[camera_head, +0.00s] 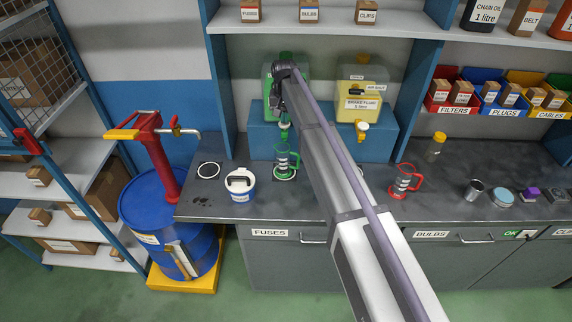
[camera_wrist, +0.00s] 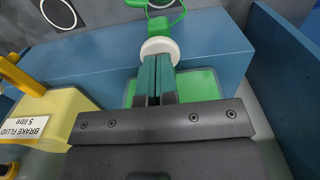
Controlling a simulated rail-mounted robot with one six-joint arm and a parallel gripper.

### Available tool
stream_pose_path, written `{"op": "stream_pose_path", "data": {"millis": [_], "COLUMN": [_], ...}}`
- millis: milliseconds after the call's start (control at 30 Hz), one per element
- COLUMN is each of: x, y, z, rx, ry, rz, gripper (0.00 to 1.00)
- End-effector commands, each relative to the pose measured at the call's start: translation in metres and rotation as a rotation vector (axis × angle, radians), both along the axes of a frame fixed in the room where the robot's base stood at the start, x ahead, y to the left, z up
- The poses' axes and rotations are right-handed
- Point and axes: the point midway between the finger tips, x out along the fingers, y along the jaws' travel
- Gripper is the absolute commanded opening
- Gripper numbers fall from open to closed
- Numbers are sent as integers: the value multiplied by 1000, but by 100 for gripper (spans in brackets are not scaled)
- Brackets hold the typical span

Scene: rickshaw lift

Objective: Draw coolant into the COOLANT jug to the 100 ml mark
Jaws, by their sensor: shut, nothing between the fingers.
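The tap (camera_head: 284,131) has a pale collar. My gripper (camera_wrist: 157,68) is shut and empty, its fingertips at the tap's white round part (camera_wrist: 158,47) in the wrist view; whether they touch it I cannot tell. My arm hides part of the tank in the head view. The jug's green handle (camera_wrist: 178,18) shows at the wrist view's top edge.
A yellow brake fluid tank (camera_head: 360,104) stands right of the green tank on the blue stand (camera_head: 236,143). A red jug (camera_head: 404,182) stands on the bench to the right. A white lidded tub (camera_head: 240,185) stands left. A blue drum (camera_head: 165,222) with a red pump stands beside the bench.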

Motion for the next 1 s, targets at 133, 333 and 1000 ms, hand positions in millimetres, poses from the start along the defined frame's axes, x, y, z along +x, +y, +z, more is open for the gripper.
{"op": "stream_pose_path", "data": {"millis": [133,333,1000], "x": [0,0,0], "y": [0,0,0], "z": [-6,-12,-21], "rx": [0,0,0], "ry": [0,0,0], "rz": [0,0,0], "gripper": [0,0,0]}}
